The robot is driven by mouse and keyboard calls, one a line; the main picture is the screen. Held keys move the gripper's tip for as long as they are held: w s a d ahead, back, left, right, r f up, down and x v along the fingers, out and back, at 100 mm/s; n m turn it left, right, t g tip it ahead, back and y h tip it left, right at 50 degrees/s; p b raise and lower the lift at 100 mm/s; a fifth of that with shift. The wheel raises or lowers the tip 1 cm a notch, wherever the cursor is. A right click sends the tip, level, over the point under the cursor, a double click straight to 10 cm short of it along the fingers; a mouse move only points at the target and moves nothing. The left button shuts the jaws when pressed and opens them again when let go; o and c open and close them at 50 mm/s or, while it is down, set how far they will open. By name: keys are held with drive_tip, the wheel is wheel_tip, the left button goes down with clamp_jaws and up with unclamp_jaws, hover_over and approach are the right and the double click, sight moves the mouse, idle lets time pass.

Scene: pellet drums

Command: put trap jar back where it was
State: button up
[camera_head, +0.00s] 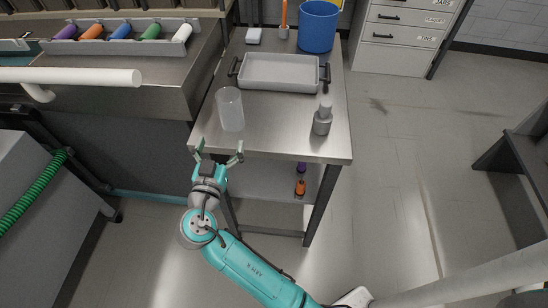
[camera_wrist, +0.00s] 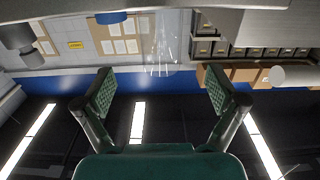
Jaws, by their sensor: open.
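A clear, translucent jar (camera_head: 230,109), which looks like the trap jar, stands upright on the steel cart top (camera_head: 275,135), near its left front corner. My gripper (camera_head: 219,152) is open and empty at the front left edge of the cart, just short of the jar and apart from it. In the wrist view the picture is upside down. The jar (camera_wrist: 165,45) shows there faintly at the top, beyond and between the spread green finger pads.
A grey bottle (camera_head: 322,120) stands right of the jar. A grey handled tray (camera_head: 279,86) lies behind them, with a blue bucket (camera_head: 318,28) further back. A bench rack (camera_head: 120,30) holds coloured rolls at left. The front middle of the cart top is clear.

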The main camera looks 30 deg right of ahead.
drive_tip(key=s+d+f+n+y, duration=0.2)
drive_tip(key=s+f+n+y, duration=0.1)
drive_tip(key=s+f, duration=0.3)
drive_tip(key=s+d+f+n+y, duration=0.2)
drive_tip(key=s+f+n, duration=0.1)
drive_tip(key=f, duration=0.4)
drive_tip(key=s+d+f+n+y, duration=0.2)
drive_tip(key=s+f+y, duration=0.25)
drive_tip(key=s, duration=0.75)
drive_tip(key=s+r, duration=0.5)
drive_tip(key=s, duration=0.6)
drive_tip(key=s+d+r+y, duration=0.1)
drive_tip(key=s+r, duration=0.4)
drive_tip(key=s, duration=0.7)
drive_tip(key=shift+r+m, duration=0.3)
drive_tip(key=shift+m, duration=0.1)
